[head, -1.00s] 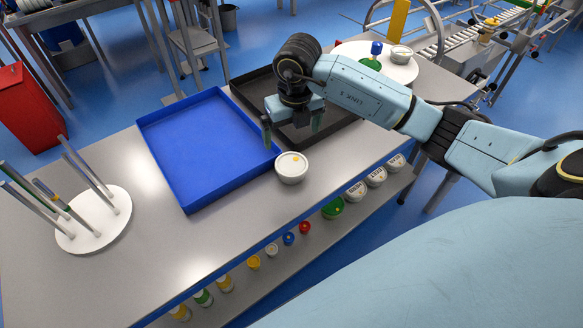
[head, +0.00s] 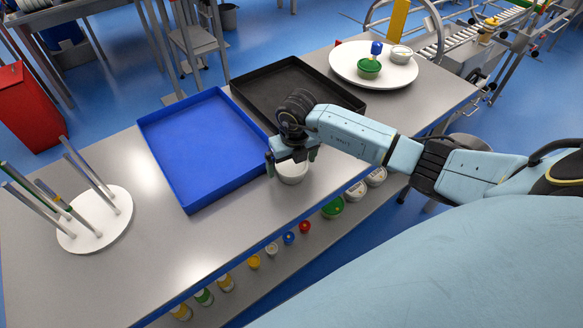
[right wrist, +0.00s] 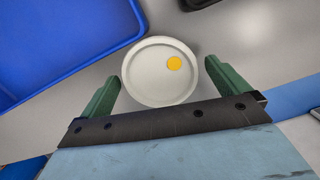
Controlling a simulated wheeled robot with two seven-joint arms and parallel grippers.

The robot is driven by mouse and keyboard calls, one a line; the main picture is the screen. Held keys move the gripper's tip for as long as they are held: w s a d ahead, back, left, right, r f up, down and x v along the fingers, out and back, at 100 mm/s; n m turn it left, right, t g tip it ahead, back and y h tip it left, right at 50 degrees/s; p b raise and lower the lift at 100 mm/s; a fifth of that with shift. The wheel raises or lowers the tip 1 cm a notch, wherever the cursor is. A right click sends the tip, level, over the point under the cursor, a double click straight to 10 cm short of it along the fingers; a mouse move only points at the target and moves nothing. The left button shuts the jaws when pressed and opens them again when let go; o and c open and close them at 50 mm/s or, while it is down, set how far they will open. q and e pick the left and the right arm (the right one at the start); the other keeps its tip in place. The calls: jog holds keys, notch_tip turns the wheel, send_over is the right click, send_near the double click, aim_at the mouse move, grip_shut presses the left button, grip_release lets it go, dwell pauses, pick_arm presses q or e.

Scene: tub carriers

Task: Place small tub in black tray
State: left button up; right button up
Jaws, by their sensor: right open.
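The small tub (head: 292,174) is white and round and stands on the grey table in front of the black tray, close to the blue tray's right corner. In the right wrist view its white lid (right wrist: 158,78) with a yellow dot shows between the fingers. My right gripper (head: 291,162) is over the tub, open, with one green finger on each side of it; in the right wrist view (right wrist: 163,88) gaps show between fingers and tub. The black tray (head: 258,74) is empty where visible; my right arm hides its front part. My left gripper is not in view.
The blue tray (head: 165,120) is empty and lies left of the black tray. A white turntable (head: 345,62) at the back right holds a green tub and a white tub. A white disc with upright rods (head: 117,212) stands at left. The table's front left is clear.

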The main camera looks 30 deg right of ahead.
jog(key=c, duration=1.1)
